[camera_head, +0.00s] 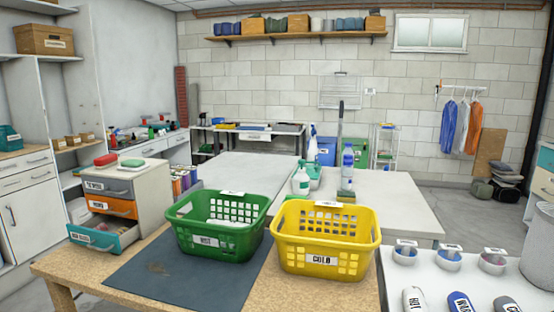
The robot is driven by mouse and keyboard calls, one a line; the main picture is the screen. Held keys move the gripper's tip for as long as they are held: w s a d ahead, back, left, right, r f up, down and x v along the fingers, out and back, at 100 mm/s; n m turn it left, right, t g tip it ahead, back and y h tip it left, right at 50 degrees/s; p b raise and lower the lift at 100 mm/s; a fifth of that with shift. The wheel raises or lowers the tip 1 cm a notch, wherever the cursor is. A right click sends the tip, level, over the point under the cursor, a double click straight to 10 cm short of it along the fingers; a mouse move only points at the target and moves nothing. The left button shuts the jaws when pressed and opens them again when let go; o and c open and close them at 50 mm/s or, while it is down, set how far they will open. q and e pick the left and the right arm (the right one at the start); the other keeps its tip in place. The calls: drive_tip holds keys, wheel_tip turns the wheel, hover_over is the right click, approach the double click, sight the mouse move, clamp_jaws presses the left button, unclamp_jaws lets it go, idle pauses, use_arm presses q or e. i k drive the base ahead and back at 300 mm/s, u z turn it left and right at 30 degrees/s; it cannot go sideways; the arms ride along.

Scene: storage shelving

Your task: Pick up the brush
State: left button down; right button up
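No gripper of mine shows in the camera head view. I cannot tell for sure which thing is the brush. A long dark upright handle (340,125) rises behind the white table, beside the spray bottle; its lower end is unclear behind other items. A small yellow-green block (346,196), possibly a brush or sponge, lies on the white table behind the yellow basket. A red block-shaped item (105,159) and a green and white item (131,163) lie on top of the small drawer unit; they could be brushes or sponges.
A green basket (217,236) and a yellow basket (326,243) stand on the wooden table (258,285). A dark mat (165,275) lies left. The drawer unit's bottom teal drawer (95,236) is pulled out. Spray bottles (301,182) stand on the white table (400,205).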

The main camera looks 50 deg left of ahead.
sight(100, 163)
drive_tip(key=u, duration=2.65)
